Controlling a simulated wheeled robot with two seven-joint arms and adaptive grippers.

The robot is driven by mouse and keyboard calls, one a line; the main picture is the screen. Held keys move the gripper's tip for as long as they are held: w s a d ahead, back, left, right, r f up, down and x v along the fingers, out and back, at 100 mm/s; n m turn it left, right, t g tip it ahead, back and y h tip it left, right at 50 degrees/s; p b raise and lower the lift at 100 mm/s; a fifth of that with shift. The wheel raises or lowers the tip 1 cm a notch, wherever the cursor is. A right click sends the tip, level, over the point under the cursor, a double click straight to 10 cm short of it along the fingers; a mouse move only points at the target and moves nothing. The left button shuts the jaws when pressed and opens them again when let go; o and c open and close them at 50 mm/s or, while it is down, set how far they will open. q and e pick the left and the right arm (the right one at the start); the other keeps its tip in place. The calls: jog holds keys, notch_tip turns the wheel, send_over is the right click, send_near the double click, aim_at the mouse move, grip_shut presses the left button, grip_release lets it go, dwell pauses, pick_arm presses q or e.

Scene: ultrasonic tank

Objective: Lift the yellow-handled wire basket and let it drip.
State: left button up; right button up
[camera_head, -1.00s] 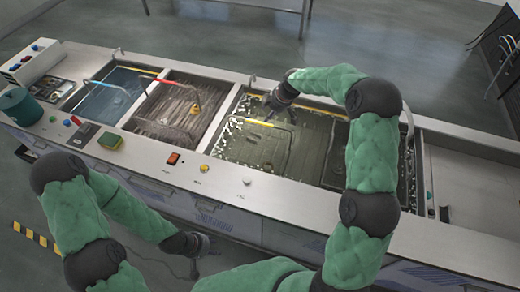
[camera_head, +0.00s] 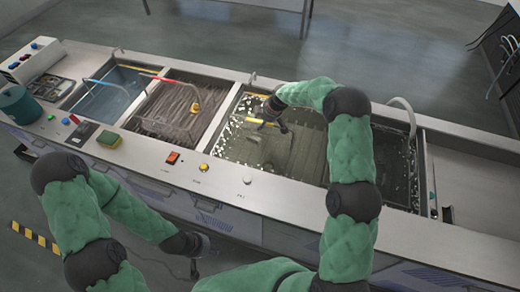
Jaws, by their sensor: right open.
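The wire basket (camera_head: 258,150) lies in the murky water of the large right tank (camera_head: 228,104), its outline blurred under the surface. Its yellow handle (camera_head: 247,120) shows at the tank's left side. My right gripper (camera_head: 268,123) is over this tank, open, at the right end of the yellow handle. I cannot tell whether its fingers touch the handle. My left gripper (camera_head: 205,251) hangs low in front of the counter, away from the basket; its fingers are too small and dark to read.
A blue-handled basket (camera_head: 107,86) sits in the left tank and a red-handled one (camera_head: 168,82) in the middle tank. A curved pipe (camera_head: 402,106) rises at the right tank's far right. Buttons, a sponge (camera_head: 109,140) and a green pot (camera_head: 18,106) line the counter.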

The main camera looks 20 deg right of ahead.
jog(key=shift+w+f, duration=0.15)
jog(key=shift+f, duration=0.25)
jog(key=shift+a, duration=0.1)
grip_shut()
notch_tip(320, 180, up, 23)
jog(key=p, duration=0.7)
jog(key=shift+f, duration=0.15)
dwell(1.1)
jog(key=shift+w, duration=0.15)
